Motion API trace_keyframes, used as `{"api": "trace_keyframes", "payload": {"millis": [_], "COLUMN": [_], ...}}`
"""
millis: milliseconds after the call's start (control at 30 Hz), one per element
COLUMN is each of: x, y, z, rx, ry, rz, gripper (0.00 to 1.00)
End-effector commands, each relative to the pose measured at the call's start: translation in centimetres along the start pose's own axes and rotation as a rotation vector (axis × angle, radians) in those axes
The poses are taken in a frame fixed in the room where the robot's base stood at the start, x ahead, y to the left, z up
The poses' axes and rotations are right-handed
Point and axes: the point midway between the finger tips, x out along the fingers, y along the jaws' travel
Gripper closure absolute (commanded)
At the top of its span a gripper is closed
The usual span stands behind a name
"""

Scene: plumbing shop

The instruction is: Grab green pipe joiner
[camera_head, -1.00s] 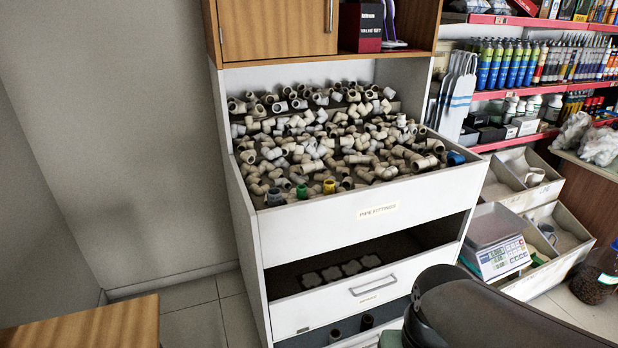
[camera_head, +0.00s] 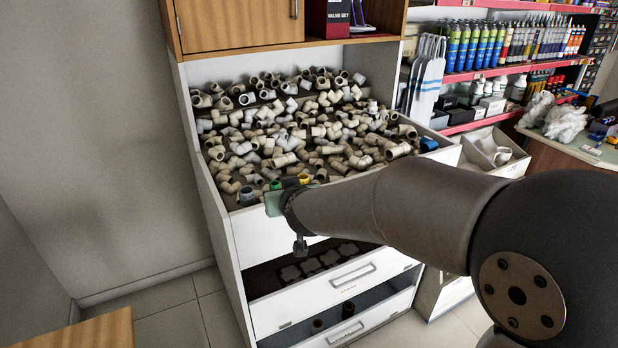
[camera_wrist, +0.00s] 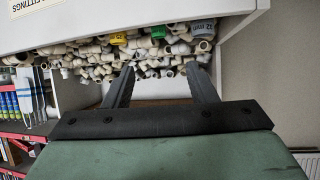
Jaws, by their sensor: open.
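The green pipe joiner (camera_head: 276,185) stands at the front edge of the fittings bin, between a grey-blue joiner (camera_head: 247,195) and a yellow joiner (camera_head: 304,179). It also shows in the wrist view (camera_wrist: 157,32), ahead of my fingers, with the yellow joiner (camera_wrist: 118,38) to its left and the grey one (camera_wrist: 203,29) to its right. My gripper is open and empty in the wrist view (camera_wrist: 160,72), its fingers pointing towards the bin. In the head view my arm reaches in from the right, and the gripper's fingers are mostly hidden.
The bin (camera_head: 275,238) is heaped with white elbows and tees behind the joiners. Its white front panel stands close to my gripper. A cupboard (camera_head: 235,25) hangs above the back. Open drawers (camera_head: 345,290) lie below.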

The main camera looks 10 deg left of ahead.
Motion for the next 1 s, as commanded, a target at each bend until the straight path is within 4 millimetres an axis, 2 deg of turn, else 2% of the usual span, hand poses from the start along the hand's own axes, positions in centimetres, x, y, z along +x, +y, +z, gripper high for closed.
{"api": "trace_keyframes", "payload": {"millis": [33, 167, 500, 600, 867, 1000], "x": [0.6, 2.4, 9.6, 11.2, 13.2, 15.1], "y": [-0.5, -0.6, -0.4, -0.4, -0.3, 0.0], "z": [-0.4, -0.6, -0.8, -0.8, -0.7, -0.3], "rx": [-0.002, -0.003, 0.000, -0.001, -0.002, 0.001], "ry": [0.017, 0.027, 0.025, 0.025, 0.025, 0.024], "rz": [0.003, 0.009, 0.010, 0.009, 0.009, 0.010], "gripper": [0.48, 0.48, 0.48, 0.48, 0.48, 0.48]}}
